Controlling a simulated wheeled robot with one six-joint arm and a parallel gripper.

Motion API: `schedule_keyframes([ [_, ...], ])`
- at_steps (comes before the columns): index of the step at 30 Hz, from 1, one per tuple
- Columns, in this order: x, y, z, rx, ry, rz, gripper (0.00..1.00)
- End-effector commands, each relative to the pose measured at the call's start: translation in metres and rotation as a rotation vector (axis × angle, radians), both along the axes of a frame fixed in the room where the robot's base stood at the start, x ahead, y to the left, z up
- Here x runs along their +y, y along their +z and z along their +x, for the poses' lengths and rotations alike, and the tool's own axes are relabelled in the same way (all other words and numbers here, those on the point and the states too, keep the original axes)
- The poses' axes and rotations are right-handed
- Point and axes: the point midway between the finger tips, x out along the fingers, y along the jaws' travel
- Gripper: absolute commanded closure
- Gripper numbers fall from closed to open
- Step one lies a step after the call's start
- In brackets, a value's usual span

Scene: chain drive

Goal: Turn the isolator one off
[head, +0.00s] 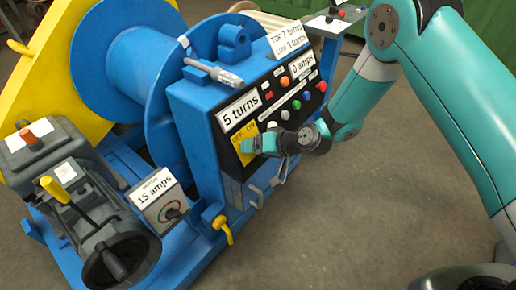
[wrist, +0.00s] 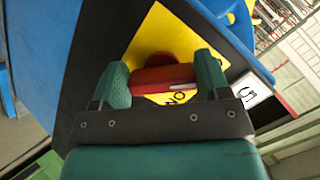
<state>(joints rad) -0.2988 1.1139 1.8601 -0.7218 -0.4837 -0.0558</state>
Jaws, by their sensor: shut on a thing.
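The isolator shows in the wrist view as a red handle (wrist: 163,79) on a yellow plate (wrist: 165,35) with lettering, part of it reading ON. My gripper (wrist: 163,82) is shut on the red handle, one teal finger on each side. In the head view my gripper (head: 252,146) reaches the yellow plate (head: 244,131), marked OFF and ON, at the lower left of the black control panel. There the gripper hides the handle. The handle lies about level across the wrist picture.
The black panel (head: 292,97) carries several coloured buttons and labels reading 5 turns and 0 amps. A blue drum (head: 128,58) and a yellow guard stand left. The floor (head: 345,220) at right is clear.

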Motion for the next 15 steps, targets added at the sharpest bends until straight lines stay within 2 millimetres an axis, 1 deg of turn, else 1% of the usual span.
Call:
schedule_keyframes([
  [4,-0.0003,-0.0015,-0.0018,0.003,0.003,-0.004,0.55],
  [5,-0.0003,-0.0015,-0.0018,0.003,0.003,-0.004,0.24],
  [6,-0.0003,-0.0015,-0.0017,0.003,0.003,-0.004,0.15],
  [7,-0.0003,-0.0014,-0.0015,0.003,0.003,-0.004,0.08],
  [8,-0.0002,-0.0012,-0.0014,0.003,0.003,-0.003,0.05],
  [15,-0.0005,-0.0003,-0.0005,0.001,0.001,-0.002,0.05],
])
